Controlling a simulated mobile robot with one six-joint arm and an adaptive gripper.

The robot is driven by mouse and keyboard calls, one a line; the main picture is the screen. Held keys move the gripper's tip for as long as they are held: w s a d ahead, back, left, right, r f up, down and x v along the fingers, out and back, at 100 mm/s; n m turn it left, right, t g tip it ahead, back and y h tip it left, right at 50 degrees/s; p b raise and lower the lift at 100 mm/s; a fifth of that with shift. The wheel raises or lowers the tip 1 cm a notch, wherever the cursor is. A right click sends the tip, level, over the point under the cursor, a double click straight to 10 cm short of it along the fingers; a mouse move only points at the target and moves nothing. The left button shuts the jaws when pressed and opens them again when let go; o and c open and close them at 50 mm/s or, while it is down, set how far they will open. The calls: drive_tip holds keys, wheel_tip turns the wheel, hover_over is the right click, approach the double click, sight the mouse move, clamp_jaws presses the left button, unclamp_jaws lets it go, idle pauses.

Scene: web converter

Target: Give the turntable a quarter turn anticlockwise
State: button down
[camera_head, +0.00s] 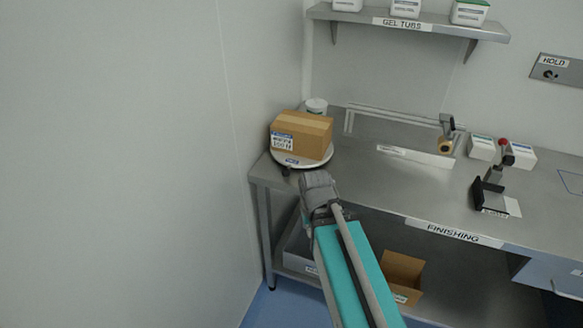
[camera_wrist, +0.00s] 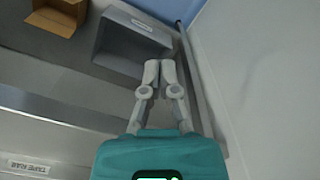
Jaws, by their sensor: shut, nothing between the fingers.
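The turntable (camera_head: 318,163) is a round pale disc at the left end of the steel bench in the head view. A closed brown cardboard box (camera_head: 305,132) with a printed label sits on it. A small label is on the disc's front rim, with a small dark part just below it. My gripper (camera_head: 318,180) is in front and slightly right of the disc in the head view; I cannot tell whether it touches it. In the wrist view my gripper (camera_wrist: 159,72) has its two grey fingers close together, with nothing held. The turntable is not recognisable in the wrist view.
A white lidded tub (camera_head: 316,105) stands behind the box. A rail frame, a tape holder (camera_head: 445,147) and a clamp-like device (camera_head: 492,185) stand to the right. A wall is close on the left. A grey bin (camera_wrist: 125,48) and an open carton (camera_wrist: 55,15) sit on the lower shelf.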

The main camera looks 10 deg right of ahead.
drive_tip(key=c, duration=1.1)
unclamp_jaws()
drive_tip(key=shift+w, duration=0.1)
drive_tip(key=o, duration=0.5)
drive_tip(key=shift+w+f+n+h+b, duration=0.3)
drive_tip(key=shift+f+n+b, duration=0.1)
drive_tip(key=shift+f+b, duration=0.1)
drive_tip(key=o, duration=0.3)
drive_tip(key=w+f+n+h+b, duration=0.1)
drive_tip(key=n, duration=0.1)
drive_tip(key=w+f+n+t+h+b, duration=0.1)
drive_tip(key=w+n+h+b, duration=0.1)
drive_tip(key=w+f+n+t+h+b, duration=0.1)
drive_tip(key=n+b, duration=0.1)
drive_tip(key=shift+w+d+h, duration=0.3)
drive_tip(key=shift+w+d, duration=0.05)
drive_tip(key=w+a+r+n+t+h+b, duration=0.2)
drive_tip(key=w+a+n+t+b, duration=0.3)
drive_tip(key=n, duration=0.4)
drive_tip(key=w+a+r+n+t+h+b, duration=0.3)
drive_tip(key=w+a+n+t+h+b, duration=0.2)
drive_tip(key=a+n, duration=0.3)
drive_tip(key=shift+a+n+t+b, duration=0.2)
drive_tip(key=shift+n+t+b, duration=0.4)
drive_tip(key=shift+n+b, duration=0.15)
drive_tip(key=shift+w+d, duration=0.1)
